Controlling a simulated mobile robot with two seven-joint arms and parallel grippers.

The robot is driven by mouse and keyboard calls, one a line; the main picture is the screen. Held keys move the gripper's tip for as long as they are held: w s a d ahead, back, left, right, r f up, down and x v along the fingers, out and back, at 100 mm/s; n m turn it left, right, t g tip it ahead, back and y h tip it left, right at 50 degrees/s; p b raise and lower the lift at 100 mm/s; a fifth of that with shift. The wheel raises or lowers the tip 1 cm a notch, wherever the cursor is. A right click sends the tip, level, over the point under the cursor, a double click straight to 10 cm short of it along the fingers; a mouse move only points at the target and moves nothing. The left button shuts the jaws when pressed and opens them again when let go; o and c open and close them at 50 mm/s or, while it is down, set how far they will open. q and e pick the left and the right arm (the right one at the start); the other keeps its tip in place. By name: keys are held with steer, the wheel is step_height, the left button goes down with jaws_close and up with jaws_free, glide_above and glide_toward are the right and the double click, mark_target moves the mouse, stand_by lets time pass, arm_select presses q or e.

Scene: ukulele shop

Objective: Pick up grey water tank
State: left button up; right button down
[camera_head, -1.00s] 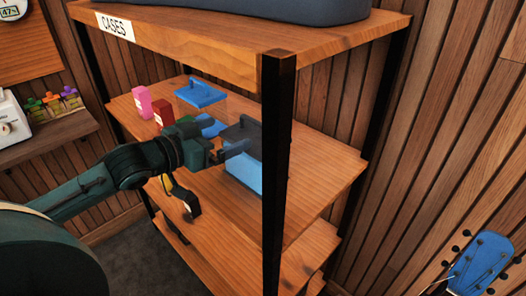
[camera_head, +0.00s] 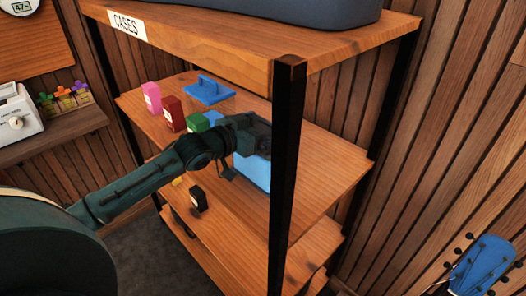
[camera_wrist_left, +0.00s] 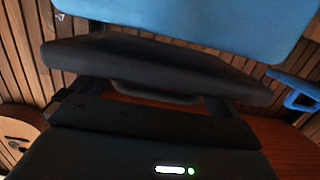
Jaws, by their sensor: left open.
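The grey water tank (camera_head: 252,174) stands on the middle shelf behind the front post. In the head view its light blue body shows below my left gripper (camera_head: 250,138), and its dark grey top is mostly hidden by the gripper. In the left wrist view the dark grey lid (camera_wrist_left: 160,62) is close and spans most of the width, with the blue body beyond it. My left gripper is open, its fingers spread on either side of a dark handle (camera_wrist_left: 155,95) at the lid's near edge. I cannot tell whether they touch it. My right gripper is not in view.
A black box (camera_head: 198,199) is below the arm. The front post (camera_head: 287,170) and top shelf (camera_head: 230,40) bound the space.

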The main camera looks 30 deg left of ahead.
arm_select(q)
steer(key=shift+x, duration=1.05)
steer(key=c, duration=1.6)
steer(key=shift+r, duration=0.3)
steer(key=shift+c, duration=0.5)
